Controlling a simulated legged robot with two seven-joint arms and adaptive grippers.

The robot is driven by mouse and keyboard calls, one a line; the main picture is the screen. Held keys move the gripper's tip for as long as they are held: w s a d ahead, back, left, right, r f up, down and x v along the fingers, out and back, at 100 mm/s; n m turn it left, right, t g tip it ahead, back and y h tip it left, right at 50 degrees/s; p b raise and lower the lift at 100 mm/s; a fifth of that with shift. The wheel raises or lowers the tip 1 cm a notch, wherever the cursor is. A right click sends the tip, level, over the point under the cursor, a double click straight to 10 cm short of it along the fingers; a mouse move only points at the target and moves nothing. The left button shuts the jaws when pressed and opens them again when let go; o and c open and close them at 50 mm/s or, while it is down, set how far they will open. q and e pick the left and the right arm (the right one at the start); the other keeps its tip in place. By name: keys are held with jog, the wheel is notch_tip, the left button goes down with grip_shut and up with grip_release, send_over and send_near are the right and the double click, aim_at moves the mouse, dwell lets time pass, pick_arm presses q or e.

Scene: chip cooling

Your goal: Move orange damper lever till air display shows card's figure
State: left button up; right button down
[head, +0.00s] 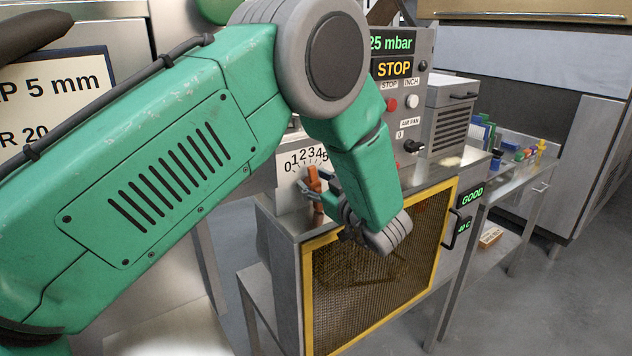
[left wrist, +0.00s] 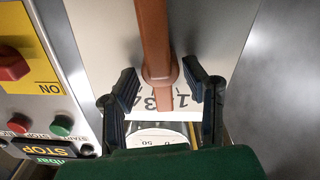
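The orange damper lever (head: 315,183) stands in front of a white scale plate (head: 290,178) marked 0 to 5. In the left wrist view the lever (left wrist: 154,40) comes down between the two fingers of my left gripper (left wrist: 162,73). The fingers are apart, with a visible gap on each side of the lever. In the head view my left gripper (head: 322,188) is at the lever. The air display (head: 393,44) reads "25 mbar" in green; its left edge is behind my arm. The card (head: 60,88) shows "P 5 mm" and "R 20", partly covered by my arm. My right gripper is not in view.
The control panel carries a yellow STOP display (head: 393,68), a red button (head: 391,104), a white button (head: 411,102) and a black AIR FAN knob (head: 414,147). A yellow-framed mesh door (head: 375,265) is below the gripper. A side bench (head: 500,185) holds small coloured items.

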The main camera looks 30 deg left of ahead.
pick_arm(q)
jog(key=shift+s+d+r, duration=0.15)
jog(key=shift+s+r, duration=0.05)
jog(key=v, duration=1.1)
jog(key=shift+d+f, duration=0.2)
jog(key=shift+d, duration=0.2)
jog(key=shift+w, duration=0.1)
jog(key=shift+m, duration=0.6)
jog(key=b+x, duration=0.4)
jog(key=b, duration=0.3)
jog(key=b+x, duration=0.4)
jog(key=b, duration=0.3)
jog(key=b+x, duration=0.4)
jog(key=b, duration=0.3)
jog(key=shift+a+r+b, duration=0.1)
jog(key=shift+r+b, duration=0.2)
jog(key=shift+r, duration=0.05)
